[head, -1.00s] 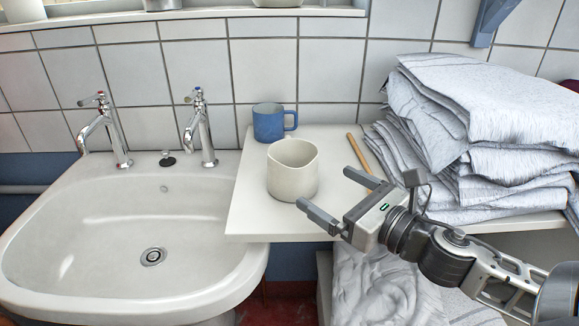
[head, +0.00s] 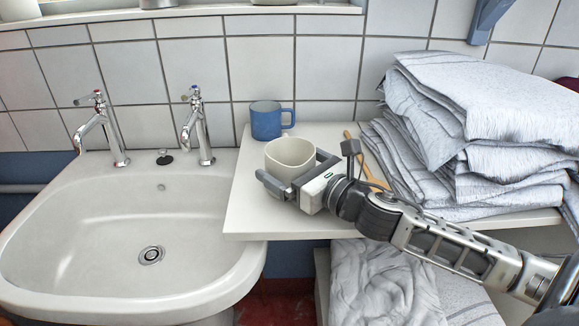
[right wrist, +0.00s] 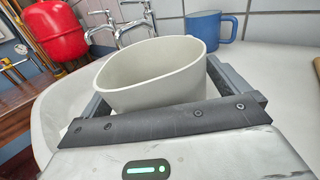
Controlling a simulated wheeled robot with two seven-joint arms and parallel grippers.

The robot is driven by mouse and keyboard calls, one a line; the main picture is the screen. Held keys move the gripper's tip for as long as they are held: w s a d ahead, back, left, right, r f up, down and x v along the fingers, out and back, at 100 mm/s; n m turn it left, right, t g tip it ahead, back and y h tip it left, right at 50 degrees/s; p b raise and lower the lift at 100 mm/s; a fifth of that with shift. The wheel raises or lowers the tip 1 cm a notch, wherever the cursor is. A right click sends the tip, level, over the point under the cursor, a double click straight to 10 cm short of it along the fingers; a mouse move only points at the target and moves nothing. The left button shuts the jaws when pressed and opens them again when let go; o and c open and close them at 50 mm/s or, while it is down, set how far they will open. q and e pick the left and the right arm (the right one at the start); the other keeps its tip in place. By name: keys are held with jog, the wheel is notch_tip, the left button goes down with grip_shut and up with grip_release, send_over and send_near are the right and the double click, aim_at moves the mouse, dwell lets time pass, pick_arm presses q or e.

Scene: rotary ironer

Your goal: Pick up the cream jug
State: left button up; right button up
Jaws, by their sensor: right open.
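The cream jug (head: 290,155) stands upright on the white shelf beside the sink. In the right wrist view the jug (right wrist: 155,75) sits between the two open fingers, and its lower part is hidden behind the gripper body. My right gripper (head: 298,172) is open around the jug, one finger on its near left side and the other on its far right side. I cannot tell whether either finger touches it. My left gripper is not in view.
A blue mug (head: 266,121) stands just behind the jug near the tiled wall. A wooden stick (head: 368,163) lies to the right, beside a tall stack of folded grey-white linen (head: 470,120). The white sink (head: 120,225) with two taps is at the left.

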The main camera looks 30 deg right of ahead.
jog(key=shift+w+a, duration=0.1)
jog(key=shift+w, duration=0.2)
jog(key=c, duration=1)
jog(key=shift+o, duration=0.2)
